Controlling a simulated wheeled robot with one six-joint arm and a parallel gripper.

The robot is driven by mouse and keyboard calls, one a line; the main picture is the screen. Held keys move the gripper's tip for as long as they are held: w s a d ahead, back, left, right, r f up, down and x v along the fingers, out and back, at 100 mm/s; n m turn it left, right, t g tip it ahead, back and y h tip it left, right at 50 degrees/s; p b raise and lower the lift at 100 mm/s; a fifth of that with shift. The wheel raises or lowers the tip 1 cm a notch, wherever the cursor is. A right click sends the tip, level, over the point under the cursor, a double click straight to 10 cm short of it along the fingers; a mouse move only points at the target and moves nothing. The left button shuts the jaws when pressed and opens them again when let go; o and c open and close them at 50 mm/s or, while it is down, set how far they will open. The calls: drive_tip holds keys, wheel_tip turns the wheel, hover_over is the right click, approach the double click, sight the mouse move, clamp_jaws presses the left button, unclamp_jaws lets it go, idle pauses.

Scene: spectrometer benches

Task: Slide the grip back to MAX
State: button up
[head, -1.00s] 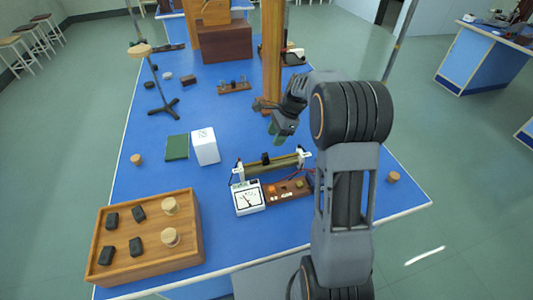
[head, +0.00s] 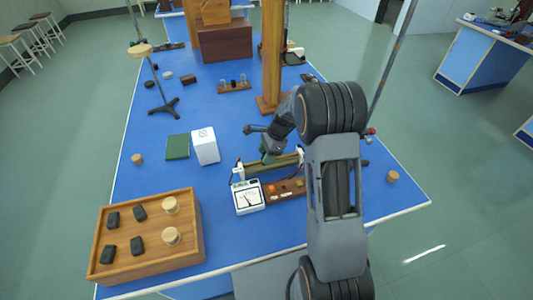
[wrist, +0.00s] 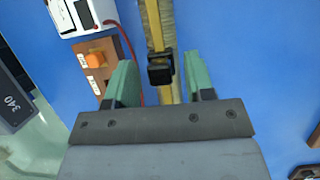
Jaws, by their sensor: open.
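The rheostat (head: 284,161), a long tube between two white end supports, lies behind the meter. Its black sliding grip (wrist: 160,70) sits on a yellow rod in the wrist view; in the head view my gripper hides it. My gripper (head: 267,154) is open above the rheostat, with its green fingers pointing down. No MAX mark is readable.
A white meter (head: 248,197) and a brown board (head: 285,191) with an orange knob stand in front of the rheostat. A red wire (wrist: 130,45) runs close by the left finger. A white box (head: 206,147) stands to the left, and a wooden post (head: 271,55) behind.

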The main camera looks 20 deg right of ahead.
sight(248, 164)
clamp_jaws()
drive_tip(key=a, duration=0.7)
drive_tip(key=shift+p, duration=0.3)
drive_tip(key=shift+r, duration=0.1)
drive_tip(key=shift+c, duration=1.5)
unclamp_jaws()
drive_tip(key=shift+o, duration=0.8)
drive_tip(key=shift+a, duration=0.2)
drive_tip(key=shift+o, duration=0.7)
drive_tip(key=shift+d, duration=0.2)
drive_tip(key=v, duration=1.3)
drive_tip(key=shift+d+r+b, duration=0.2)
drive_tip(key=shift+r+b, duration=0.1)
drive_tip(key=shift+b, duration=0.15)
